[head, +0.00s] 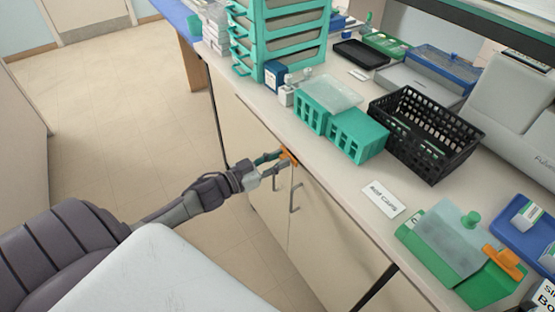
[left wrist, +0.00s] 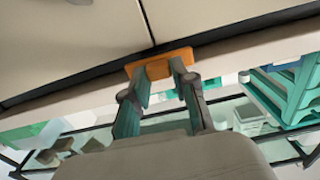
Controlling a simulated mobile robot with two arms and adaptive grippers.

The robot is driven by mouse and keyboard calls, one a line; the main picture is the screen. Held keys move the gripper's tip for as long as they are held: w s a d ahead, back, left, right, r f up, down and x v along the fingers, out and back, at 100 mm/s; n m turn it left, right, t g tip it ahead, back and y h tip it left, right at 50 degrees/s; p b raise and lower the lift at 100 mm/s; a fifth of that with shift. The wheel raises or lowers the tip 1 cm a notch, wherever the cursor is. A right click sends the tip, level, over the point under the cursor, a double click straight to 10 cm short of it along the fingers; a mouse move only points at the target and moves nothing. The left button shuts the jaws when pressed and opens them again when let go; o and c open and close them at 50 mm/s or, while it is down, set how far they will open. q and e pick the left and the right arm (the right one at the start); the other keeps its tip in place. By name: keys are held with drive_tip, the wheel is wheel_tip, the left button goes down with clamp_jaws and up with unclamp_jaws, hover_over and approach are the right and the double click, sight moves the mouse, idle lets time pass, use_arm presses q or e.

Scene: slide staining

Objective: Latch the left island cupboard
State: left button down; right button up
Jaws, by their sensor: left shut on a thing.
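The left island cupboard has two beige doors (head: 312,240), which look closed, below the worktop. Upright metal handles (head: 295,198) sit near the seam. An orange latch (head: 289,155) sits at the top of the doors, under the worktop edge; in the left wrist view the orange latch (left wrist: 152,68) lies across the end of the door seam. My left gripper (head: 280,158) is shut on the latch. In the left wrist view its two fingers (left wrist: 160,74) reach the latch, one on each side. My right gripper is not in view.
The worktop above holds teal racks (head: 356,138), a black basket (head: 437,118), a stack of teal trays (head: 300,42) and a white label card (head: 384,198). A green-and-clear box (head: 447,240) stands at the right. The floor (head: 120,110) left of the cupboard is clear.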

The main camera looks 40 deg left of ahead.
use_arm(q)
drive_tip(key=shift+m, duration=0.3)
drive_tip(key=m, duration=0.3)
drive_tip(key=shift+m+p, duration=0.3)
drive_tip(key=shift+m, duration=0.1)
drive_tip(key=m, duration=0.4)
drive_tip(key=m+b, duration=0.1)
drive_tip(key=m, duration=0.3)
drive_tip(key=m+b, duration=0.1)
drive_tip(key=m, duration=0.4)
drive_tip(key=shift+s+d+f, duration=0.15)
drive_tip(key=shift+d+f, duration=0.05)
drive_tip(key=shift+f, duration=0.1)
drive_tip(key=shift+m, duration=0.3)
drive_tip(key=c, duration=0.9)
unclamp_jaws()
